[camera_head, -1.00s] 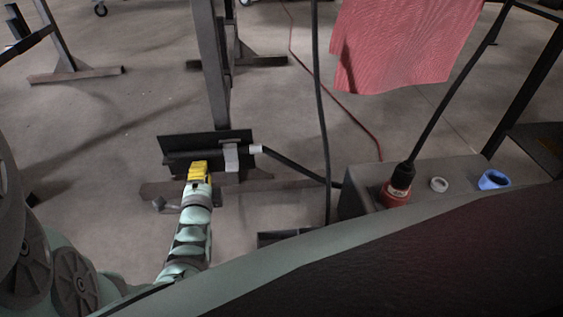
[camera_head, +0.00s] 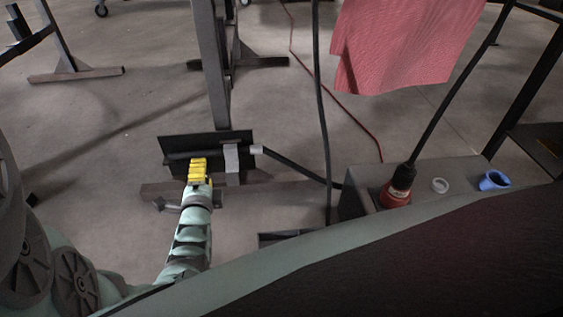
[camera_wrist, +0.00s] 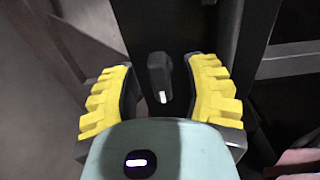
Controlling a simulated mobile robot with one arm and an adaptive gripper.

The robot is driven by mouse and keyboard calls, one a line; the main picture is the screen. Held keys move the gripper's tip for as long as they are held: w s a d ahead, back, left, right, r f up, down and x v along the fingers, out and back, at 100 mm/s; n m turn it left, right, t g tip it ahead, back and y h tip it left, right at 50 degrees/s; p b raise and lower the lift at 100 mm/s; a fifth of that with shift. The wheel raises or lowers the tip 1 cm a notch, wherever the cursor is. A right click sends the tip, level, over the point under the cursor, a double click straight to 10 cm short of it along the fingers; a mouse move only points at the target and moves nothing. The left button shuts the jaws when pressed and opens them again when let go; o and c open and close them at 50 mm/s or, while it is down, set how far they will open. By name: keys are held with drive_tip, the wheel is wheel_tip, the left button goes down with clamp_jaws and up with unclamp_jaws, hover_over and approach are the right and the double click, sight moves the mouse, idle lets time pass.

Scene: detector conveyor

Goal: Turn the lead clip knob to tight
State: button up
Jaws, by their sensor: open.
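The knob (camera_wrist: 158,72) is a small dark bar with a white mark at its lower end in the wrist view. It stands against a dark panel between the two yellow fingers of my gripper (camera_wrist: 160,92). The fingers are open, with a gap on each side of the knob. In the head view my gripper (camera_head: 198,168) is at the black plate (camera_head: 175,144) on the stand, left of a grey block (camera_head: 231,160). The knob is hidden there by my gripper.
A black cable with a pale end (camera_head: 257,149) runs right from the grey block. A red plug (camera_head: 395,192), a white ring (camera_head: 439,185) and a blue ring (camera_head: 493,180) sit on a grey box at the right. A red cloth (camera_head: 395,45) hangs at upper right.

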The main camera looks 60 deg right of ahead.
drive_tip(key=shift+s+a, duration=0.1)
drive_tip(key=v, duration=0.7)
drive_tip(key=shift+s+a, duration=0.25)
drive_tip(key=shift+a, duration=0.05)
idle(0.7)
